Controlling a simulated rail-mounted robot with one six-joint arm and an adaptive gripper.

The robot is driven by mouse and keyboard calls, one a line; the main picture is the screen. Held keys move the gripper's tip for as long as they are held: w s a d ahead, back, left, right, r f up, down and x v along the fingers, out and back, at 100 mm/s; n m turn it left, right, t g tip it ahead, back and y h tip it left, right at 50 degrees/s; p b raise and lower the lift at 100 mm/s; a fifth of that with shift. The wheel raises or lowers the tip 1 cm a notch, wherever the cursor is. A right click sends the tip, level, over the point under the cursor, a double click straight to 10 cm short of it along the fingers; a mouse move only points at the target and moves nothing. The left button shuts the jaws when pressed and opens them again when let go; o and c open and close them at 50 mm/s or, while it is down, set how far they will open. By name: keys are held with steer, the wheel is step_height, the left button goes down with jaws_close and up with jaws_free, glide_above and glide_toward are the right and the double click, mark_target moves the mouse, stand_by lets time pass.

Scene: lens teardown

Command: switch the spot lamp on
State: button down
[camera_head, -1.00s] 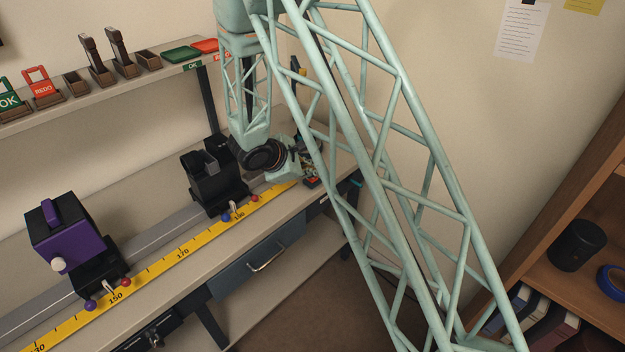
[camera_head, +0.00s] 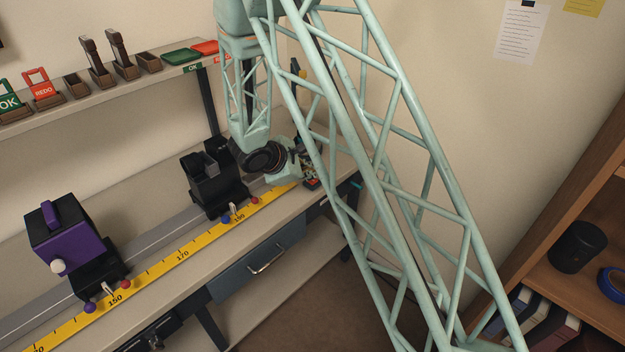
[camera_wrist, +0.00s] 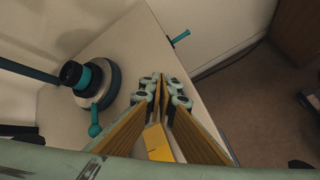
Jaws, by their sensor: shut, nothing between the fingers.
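In the wrist view, a round teal and black base with a pale band (camera_wrist: 92,82) stands on the bench to the left of my gripper. A teal rod runs from it to the left edge, and a teal lever with a ball end (camera_wrist: 95,128) sticks out at its front. It may be the spot lamp's stand; no lamp head is clearly visible. My gripper (camera_wrist: 160,80) is shut and empty, apart from this base and lever, over the bench. In the head view my arm hides most of the gripper and the bench's far end.
A teal handle (camera_wrist: 180,38) projects from the bench edge. A yellow scale (camera_head: 175,258) runs along the bench front beside a purple unit (camera_head: 62,238) and a black carriage (camera_head: 215,182). A shelf (camera_head: 120,85) with holders and trays hangs behind. Open floor lies right of the bench.

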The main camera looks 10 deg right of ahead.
mark_target(312, 181)
steer(key=shift+f+b, duration=0.5)
steer(key=shift+b, duration=0.35)
stand_by(1.0)
steer(key=shift+r, duration=0.6)
stand_by(0.4)
steer(key=shift+r+p, duration=0.7)
steer(key=shift+r, duration=2.2)
